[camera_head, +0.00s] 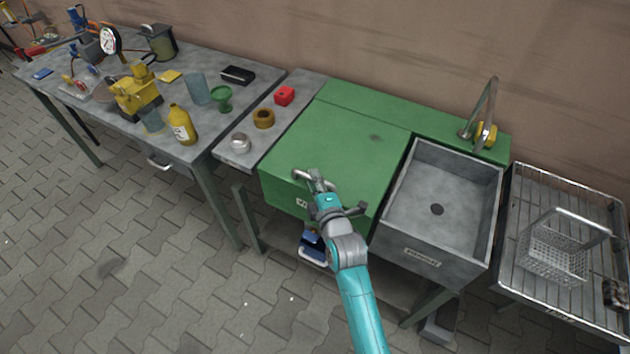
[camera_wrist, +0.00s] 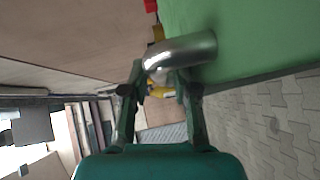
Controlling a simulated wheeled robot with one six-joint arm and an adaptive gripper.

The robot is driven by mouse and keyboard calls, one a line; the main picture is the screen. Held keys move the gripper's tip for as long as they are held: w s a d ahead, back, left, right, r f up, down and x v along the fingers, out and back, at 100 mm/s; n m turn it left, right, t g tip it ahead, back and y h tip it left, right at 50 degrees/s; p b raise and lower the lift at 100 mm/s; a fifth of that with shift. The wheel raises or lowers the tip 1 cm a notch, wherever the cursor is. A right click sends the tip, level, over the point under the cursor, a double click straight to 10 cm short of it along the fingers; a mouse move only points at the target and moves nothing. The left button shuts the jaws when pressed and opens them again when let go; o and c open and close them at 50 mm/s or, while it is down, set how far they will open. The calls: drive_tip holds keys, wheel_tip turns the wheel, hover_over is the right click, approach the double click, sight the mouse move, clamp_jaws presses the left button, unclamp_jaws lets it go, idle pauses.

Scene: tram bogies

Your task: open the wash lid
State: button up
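The green wash lid (camera_head: 335,145) lies flat and shut over the left part of the wash bench, beside the open sink. Its bent metal handle (camera_head: 304,176) sticks out at the front edge; in the wrist view the handle (camera_wrist: 188,54) is a shiny curved tube against the green lid (camera_wrist: 255,35). My gripper (camera_head: 334,197) is at the handle, in front of the lid's front edge. In the wrist view my gripper's fingers (camera_wrist: 160,78) stand apart, with the handle's curved end at their tips. Whether the fingers touch the handle is unclear.
The grey sink (camera_head: 438,210) is right of the lid, with a tap (camera_head: 482,112) behind. A wire-basket rack (camera_head: 565,245) stands farther right. A narrow grey side shelf (camera_head: 262,145) with small parts and a cluttered workbench (camera_head: 215,110) are left. The paved floor in front is mostly clear.

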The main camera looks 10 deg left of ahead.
clamp_jaws()
